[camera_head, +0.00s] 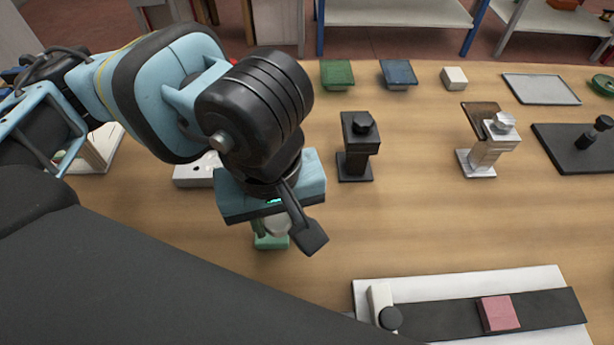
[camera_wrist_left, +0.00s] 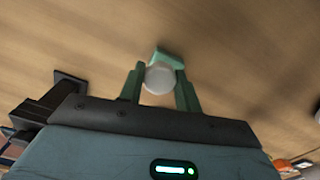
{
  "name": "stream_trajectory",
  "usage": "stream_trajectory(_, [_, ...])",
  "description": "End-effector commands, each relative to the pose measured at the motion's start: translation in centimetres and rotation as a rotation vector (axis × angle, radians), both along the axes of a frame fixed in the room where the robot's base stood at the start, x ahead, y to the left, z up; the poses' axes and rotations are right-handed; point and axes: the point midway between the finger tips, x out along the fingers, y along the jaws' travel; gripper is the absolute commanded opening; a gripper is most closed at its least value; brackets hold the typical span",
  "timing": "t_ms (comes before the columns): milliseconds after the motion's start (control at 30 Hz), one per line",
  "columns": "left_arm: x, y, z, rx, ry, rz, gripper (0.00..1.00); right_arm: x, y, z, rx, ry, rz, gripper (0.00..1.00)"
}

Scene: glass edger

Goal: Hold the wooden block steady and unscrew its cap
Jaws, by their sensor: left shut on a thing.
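My left gripper (camera_head: 270,228) points down over the table left of centre, and its green fingers also show in the left wrist view (camera_wrist_left: 160,88). It is shut on a pale rounded piece (camera_wrist_left: 159,78), which shows partly below the gripper in the head view (camera_head: 279,226). A green piece (camera_wrist_left: 170,58) lies just beyond the pale piece; it also shows at the table in the head view (camera_head: 271,242). I cannot tell whether these are the block and its cap. No plainly wooden block can be made out. My right gripper is out of view.
A black stand (camera_head: 356,163) with a knob and a silver stand (camera_head: 482,158) with a brown plate stand to the right. Green (camera_head: 337,74) and blue (camera_head: 398,73) blocks sit at the back. A white board (camera_head: 540,279) with a black strip lies in front. Bare table lies between.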

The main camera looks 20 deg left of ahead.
Motion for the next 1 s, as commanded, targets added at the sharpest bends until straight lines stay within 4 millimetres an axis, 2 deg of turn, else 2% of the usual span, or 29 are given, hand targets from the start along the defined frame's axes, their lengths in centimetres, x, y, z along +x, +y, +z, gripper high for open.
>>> stream_trajectory(33, [1.3,0.0,0.2,0.001,-0.003,0.007,0.06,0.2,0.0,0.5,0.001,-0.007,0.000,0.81])
stream_trajectory(200, [5.2,0.1,-0.1,0.002,-0.004,0.006,0.06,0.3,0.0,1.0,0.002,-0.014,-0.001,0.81])
stream_trajectory(433, [9.0,0.0,-0.6,0.000,-0.002,0.001,0.06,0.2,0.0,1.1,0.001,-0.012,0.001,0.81])
stream_trajectory(567, [9.9,0.0,-0.7,0.000,-0.002,0.000,0.06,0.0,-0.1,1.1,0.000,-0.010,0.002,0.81])
stream_trajectory(767, [9.9,0.0,-0.9,0.000,-0.002,-0.002,0.06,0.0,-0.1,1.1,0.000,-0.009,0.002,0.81])
stream_trajectory(1000, [9.9,0.1,-3.5,0.002,0.000,-0.001,0.06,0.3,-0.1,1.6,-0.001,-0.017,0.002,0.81])
